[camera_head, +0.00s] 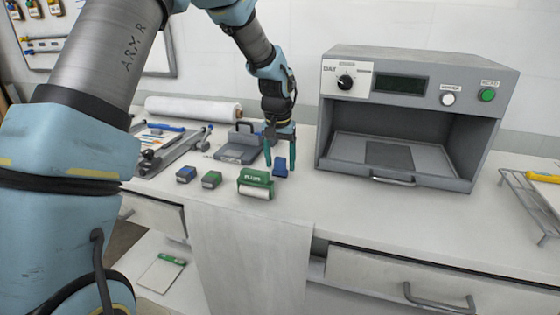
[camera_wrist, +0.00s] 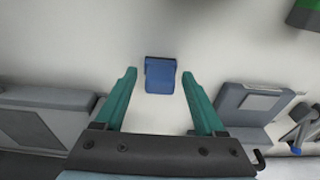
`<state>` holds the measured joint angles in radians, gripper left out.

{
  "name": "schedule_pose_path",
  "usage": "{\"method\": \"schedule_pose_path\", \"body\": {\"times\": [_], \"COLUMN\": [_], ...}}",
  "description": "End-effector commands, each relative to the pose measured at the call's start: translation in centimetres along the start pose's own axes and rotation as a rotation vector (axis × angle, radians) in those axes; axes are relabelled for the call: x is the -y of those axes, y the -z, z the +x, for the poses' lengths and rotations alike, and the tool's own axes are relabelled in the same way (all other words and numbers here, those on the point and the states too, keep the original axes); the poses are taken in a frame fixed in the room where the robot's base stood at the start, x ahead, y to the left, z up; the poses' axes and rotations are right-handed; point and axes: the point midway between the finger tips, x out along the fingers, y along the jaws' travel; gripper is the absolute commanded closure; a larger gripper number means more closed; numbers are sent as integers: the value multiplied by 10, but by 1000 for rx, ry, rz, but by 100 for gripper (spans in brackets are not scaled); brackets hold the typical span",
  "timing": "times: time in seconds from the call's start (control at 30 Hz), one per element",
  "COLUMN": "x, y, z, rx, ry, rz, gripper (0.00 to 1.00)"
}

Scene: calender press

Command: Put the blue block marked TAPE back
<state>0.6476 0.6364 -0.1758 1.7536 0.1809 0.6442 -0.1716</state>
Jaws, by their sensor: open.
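My gripper (camera_head: 279,161) points down over the bench, open, with its teal fingers apart. A blue block (camera_head: 281,167) is at the fingertips in the head view. In the wrist view the blue block (camera_wrist: 160,77) lies between the two fingertips (camera_wrist: 159,74), with a gap on each side. No marking on it can be read. A second, smaller blue-topped grey block (camera_head: 186,174) sits further left, and its marking is also too small to read.
A grey hinged device (camera_head: 240,147) is behind.

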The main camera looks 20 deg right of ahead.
Motion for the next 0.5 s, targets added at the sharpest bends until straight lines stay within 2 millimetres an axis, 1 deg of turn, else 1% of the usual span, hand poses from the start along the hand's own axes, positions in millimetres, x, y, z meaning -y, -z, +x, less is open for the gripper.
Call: {"method": "schedule_pose_path", "body": {"times": [0.17, 0.5], "x": [0, 0], "y": [2, 1], "z": [-21, -91], "rx": [-6, -5], "ry": [0, 0], "rz": [0, 0], "gripper": [28, 28]}}
